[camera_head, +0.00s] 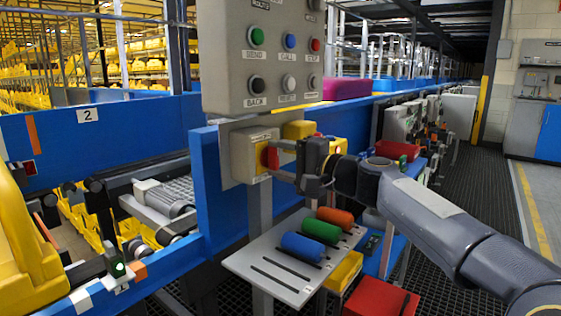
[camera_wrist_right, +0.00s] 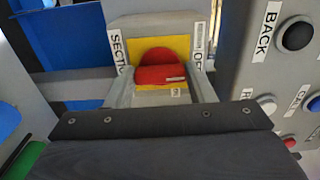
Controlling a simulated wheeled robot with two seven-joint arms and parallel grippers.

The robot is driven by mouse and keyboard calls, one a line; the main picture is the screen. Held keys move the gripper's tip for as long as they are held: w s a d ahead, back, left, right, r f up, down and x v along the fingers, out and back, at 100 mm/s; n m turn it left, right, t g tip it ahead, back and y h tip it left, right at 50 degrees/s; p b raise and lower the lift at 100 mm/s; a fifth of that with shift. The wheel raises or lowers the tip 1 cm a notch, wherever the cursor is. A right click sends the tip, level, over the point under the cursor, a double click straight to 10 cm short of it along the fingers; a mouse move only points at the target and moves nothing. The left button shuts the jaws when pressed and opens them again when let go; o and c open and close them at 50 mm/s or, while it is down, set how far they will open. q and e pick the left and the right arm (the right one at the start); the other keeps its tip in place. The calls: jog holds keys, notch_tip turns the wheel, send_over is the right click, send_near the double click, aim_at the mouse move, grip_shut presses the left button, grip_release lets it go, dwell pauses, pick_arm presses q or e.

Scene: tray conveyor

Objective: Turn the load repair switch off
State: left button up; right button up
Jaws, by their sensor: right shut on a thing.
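A red rotary switch knob (camera_head: 268,158) sits on a yellow plate on the front of a grey switch box (camera_head: 243,152) below the button panel. My right gripper (camera_head: 281,161) reaches it from the right and is shut on the knob. In the right wrist view the red knob (camera_wrist_right: 160,66) stands in front of the yellow plate, between the fingers. Labels beside it read "SECTIO" and "OF", partly cut off; I cannot read a load repair label. The knob's exact setting is hard to tell. My left gripper is not in view.
A button panel (camera_head: 262,72) hangs just above the box. A second box with a yellow plate (camera_head: 328,146) is close behind my right gripper. Below, a grey shelf (camera_head: 262,270) holds blue, green and orange cylinders. A red bin (camera_head: 380,299) stands lower right.

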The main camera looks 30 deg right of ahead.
jog(key=o, duration=1)
jog(key=v, duration=0.8)
jog(key=shift+f, duration=0.1)
